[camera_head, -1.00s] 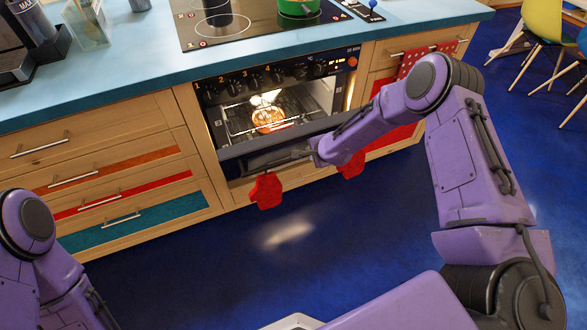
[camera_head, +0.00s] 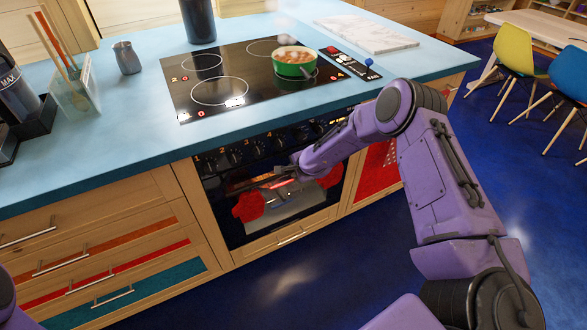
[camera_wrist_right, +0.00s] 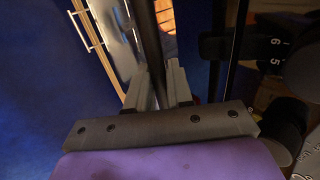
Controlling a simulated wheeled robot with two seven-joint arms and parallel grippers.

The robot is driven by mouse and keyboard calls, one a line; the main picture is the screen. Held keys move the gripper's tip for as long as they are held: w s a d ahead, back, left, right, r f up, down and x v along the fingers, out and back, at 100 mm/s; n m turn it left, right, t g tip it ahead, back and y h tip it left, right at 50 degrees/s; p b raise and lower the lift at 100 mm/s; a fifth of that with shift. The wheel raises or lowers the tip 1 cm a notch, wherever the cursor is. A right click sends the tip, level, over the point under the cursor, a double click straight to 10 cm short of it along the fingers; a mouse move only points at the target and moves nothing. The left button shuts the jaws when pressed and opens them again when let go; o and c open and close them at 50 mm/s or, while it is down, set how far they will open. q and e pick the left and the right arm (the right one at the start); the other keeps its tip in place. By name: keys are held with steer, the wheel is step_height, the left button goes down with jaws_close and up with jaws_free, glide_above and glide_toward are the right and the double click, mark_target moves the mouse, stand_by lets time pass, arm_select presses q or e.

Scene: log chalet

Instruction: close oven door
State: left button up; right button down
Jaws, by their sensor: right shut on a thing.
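My right gripper (camera_head: 272,179) is at the door's top edge. In the right wrist view its two fingers (camera_wrist_right: 160,88) are shut around the dark bar of the door handle (camera_wrist_right: 150,45). Red oven mitts (camera_head: 248,207) hang at the door front. My left gripper is out of view.
The oven knobs (camera_head: 235,156) sit just above the door. A green pot (camera_head: 294,68) stands on the black hob (camera_head: 220,92). Drawers with metal handles (camera_head: 75,285) flank the oven on the left. The blue floor (camera_head: 370,255) in front is clear.

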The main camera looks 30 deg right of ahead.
steer(key=shift+w+d+r, duration=0.2)
steer(key=shift+w+d, duration=0.05)
steer(key=shift+d, duration=0.05)
steer(key=c, duration=1.2)
jaws_free()
steer(key=shift+w+f, duration=0.1)
steer(key=v, duration=0.9)
steer(key=shift+s+a+r+p, duration=0.1)
steer(key=shift+s+r+p, duration=0.1)
steer(key=shift+p, duration=0.1)
